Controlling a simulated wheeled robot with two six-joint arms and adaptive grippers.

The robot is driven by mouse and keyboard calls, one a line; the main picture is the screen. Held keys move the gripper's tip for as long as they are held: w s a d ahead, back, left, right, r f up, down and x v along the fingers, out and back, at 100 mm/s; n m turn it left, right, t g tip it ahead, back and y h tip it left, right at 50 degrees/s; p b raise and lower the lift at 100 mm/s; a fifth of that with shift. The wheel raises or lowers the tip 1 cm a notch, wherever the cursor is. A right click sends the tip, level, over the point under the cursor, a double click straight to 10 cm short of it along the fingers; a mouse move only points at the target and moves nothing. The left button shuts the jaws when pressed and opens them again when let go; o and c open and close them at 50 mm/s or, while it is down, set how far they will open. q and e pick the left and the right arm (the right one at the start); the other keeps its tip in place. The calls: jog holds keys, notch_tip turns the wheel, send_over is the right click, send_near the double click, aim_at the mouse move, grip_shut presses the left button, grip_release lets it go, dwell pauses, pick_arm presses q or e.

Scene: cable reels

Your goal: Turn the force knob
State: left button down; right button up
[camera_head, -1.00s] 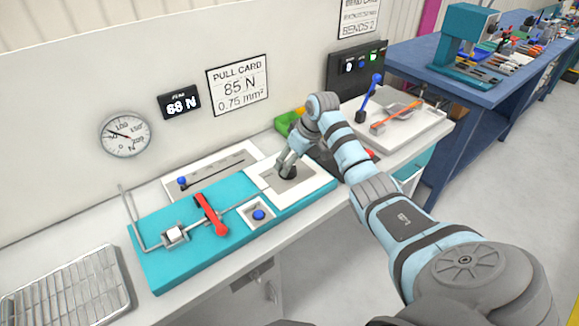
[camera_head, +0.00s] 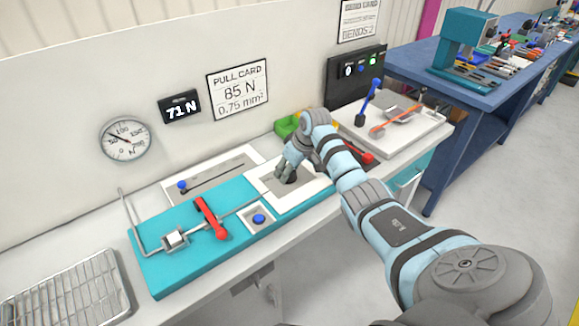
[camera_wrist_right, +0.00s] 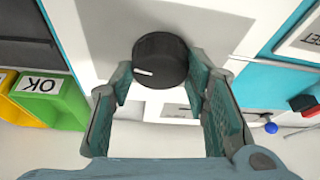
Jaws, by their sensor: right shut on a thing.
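The force knob (camera_wrist_right: 160,58) is a round black knob with a white pointer line on its face, seen in the wrist view on a pale plate. My right gripper (camera_head: 286,174) reaches down to it, with one finger on each side, and is shut on it. The gripper's fingers also show in the wrist view (camera_wrist_right: 160,76). In the head view the gripper mostly hides the knob. The digital display (camera_head: 180,107) reads 71 N. The pull card (camera_head: 238,88) reads 85 N, 0.75 mm². My left gripper is not in view.
The teal fixture (camera_head: 180,274) carries a red lever (camera_head: 211,217) and a blue button (camera_head: 259,219). A round dial (camera_head: 125,139) hangs on the wall. Green and yellow bins (camera_wrist_right: 50,100) stand near the knob. A wire tray (camera_head: 65,292) lies front left.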

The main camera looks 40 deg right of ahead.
jog(key=m+p, duration=0.1)
jog(key=p, duration=0.1)
jog(key=m+h+p, duration=0.1)
jog(key=m+p, duration=0.1)
jog(key=p, duration=0.1)
jog(key=shift+a+r, duration=0.15)
jog(key=shift+r, duration=0.15)
jog(key=shift+f+m, duration=0.15)
jog(key=shift+m, duration=0.15)
jog(key=shift+f+h, duration=0.15)
jog(key=shift+h, duration=0.15)
jog(key=o, duration=1.2)
jog(key=shift+w, duration=0.1)
jog(key=shift+c, duration=0.2)
jog(key=d+v, duration=0.1)
jog(key=v, duration=1)
jog(key=shift+a+r, duration=0.45)
jog(key=shift+a, duration=0.05)
